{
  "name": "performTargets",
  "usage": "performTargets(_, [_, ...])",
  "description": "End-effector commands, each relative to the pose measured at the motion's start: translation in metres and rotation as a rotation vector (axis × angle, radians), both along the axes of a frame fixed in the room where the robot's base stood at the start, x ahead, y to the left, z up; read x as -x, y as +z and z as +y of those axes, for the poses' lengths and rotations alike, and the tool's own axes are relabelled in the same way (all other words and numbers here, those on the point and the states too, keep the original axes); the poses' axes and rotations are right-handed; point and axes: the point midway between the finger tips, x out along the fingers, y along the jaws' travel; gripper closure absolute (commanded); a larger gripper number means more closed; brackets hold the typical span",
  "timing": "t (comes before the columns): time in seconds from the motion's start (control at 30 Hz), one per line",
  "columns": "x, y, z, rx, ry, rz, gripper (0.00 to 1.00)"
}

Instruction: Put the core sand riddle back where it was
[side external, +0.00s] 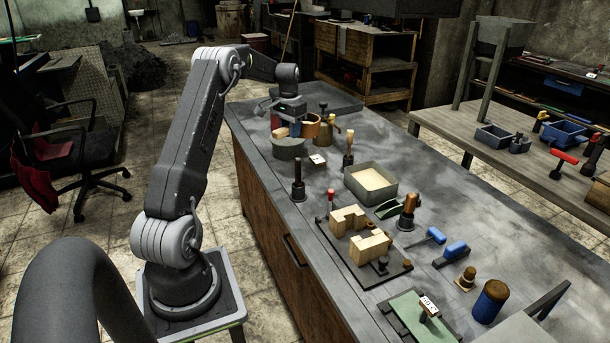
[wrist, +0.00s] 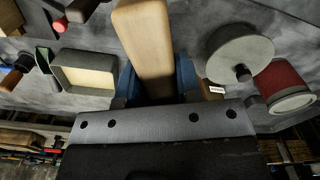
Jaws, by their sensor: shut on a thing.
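My gripper (side external: 291,112) is at the far left end of the grey bench. In the wrist view, its blue fingers (wrist: 160,82) are shut on a long, pale wooden piece, which I take to be the core sand riddle (wrist: 146,45). The wood runs up out of the top of that view, so its full shape is hidden. In the side view, wood shows just below my gripper, close to a grey round block (side external: 288,149). I cannot tell whether the riddle touches the bench.
In the wrist view, the grey block (wrist: 238,57) with a dark knob and a red cylinder (wrist: 284,86) lie right of the riddle. A sand-filled box (side external: 371,183) stands mid-bench, with a brush (side external: 348,148) behind it. Moulding pieces and tools crowd the near end.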

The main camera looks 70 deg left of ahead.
Motion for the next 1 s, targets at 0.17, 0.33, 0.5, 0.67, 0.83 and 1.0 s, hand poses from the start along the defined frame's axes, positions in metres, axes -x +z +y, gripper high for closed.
performTargets(0.17, [0.000,-0.052,-0.001,0.003,0.000,0.001,1.00])
performTargets(0.33, [0.000,-0.079,0.000,0.000,-0.001,-0.001,1.00])
performTargets(0.5, [0.000,-0.102,0.000,0.000,-0.001,-0.001,1.00])
performTargets(0.67, [0.000,-0.123,0.000,0.000,-0.001,-0.001,1.00])
performTargets(0.83, [0.000,-0.142,0.000,0.001,-0.001,0.000,1.00])
performTargets(1.0, [-0.001,-0.161,0.000,-0.002,-0.001,-0.001,1.00])
